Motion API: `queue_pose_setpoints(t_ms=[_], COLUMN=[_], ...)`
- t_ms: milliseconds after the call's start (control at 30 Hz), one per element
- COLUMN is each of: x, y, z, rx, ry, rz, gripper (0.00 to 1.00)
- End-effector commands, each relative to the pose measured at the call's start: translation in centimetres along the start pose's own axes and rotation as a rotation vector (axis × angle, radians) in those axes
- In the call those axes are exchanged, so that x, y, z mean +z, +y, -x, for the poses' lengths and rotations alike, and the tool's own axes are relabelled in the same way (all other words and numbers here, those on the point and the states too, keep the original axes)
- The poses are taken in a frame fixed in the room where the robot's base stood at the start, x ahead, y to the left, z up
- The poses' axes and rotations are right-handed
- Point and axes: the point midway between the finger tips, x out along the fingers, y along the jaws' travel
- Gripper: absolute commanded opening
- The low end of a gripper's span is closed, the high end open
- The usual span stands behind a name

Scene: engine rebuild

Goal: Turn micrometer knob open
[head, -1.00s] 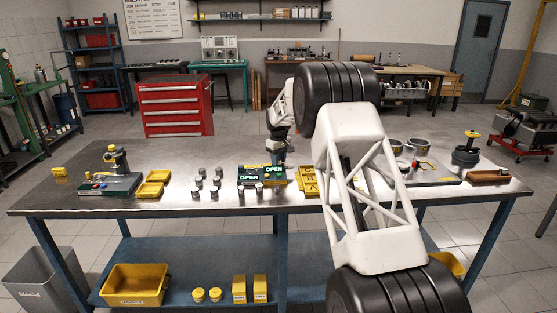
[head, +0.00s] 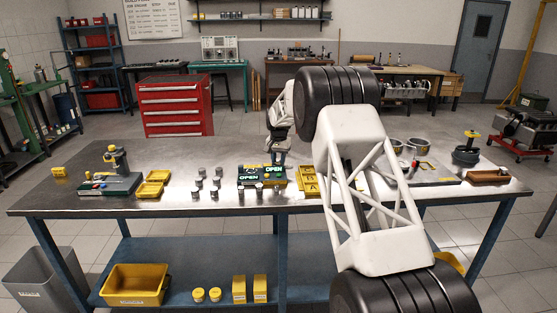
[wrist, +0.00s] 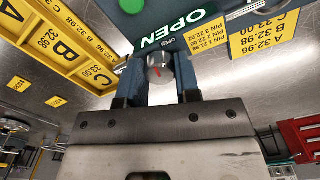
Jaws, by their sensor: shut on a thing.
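The micrometer station (head: 262,183) is a dark green block on the bench, left of my arm, with bright OPEN signs on it. In the wrist view its green OPEN sign (wrist: 178,32) shows upside down. The micrometer knob (wrist: 159,70) is a small grey cylinder with a red mark on its face. My gripper (wrist: 158,82) is shut on the knob, with one blue-grey finger on each side of it. In the head view my gripper (head: 276,160) is at the back of the station, and the knob is hidden there.
A yellow tray (head: 308,187) marked with letters lies just right of the station; it also shows in the wrist view (wrist: 55,45). Several small grey cylinders (head: 201,184) stand to the left. A yellow label card (wrist: 262,42) is beside the OPEN sign.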

Motion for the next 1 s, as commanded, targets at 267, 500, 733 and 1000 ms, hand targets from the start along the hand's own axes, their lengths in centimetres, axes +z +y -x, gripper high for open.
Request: queue_pose_setpoints(t_ms=[267,500,733,1000], x=[0.05,0.05,0.05,0.04], y=[0.04,0.02,0.01,0.00], z=[-0.07,-0.04,-0.04,-0.04], rx=[0.001,0.001,0.001,0.001], ry=[-0.002,-0.002,-0.002,-0.001], rz=[-0.219,-0.329,-0.363,-0.363], gripper=[0.07,0.07,0.07,0.07])
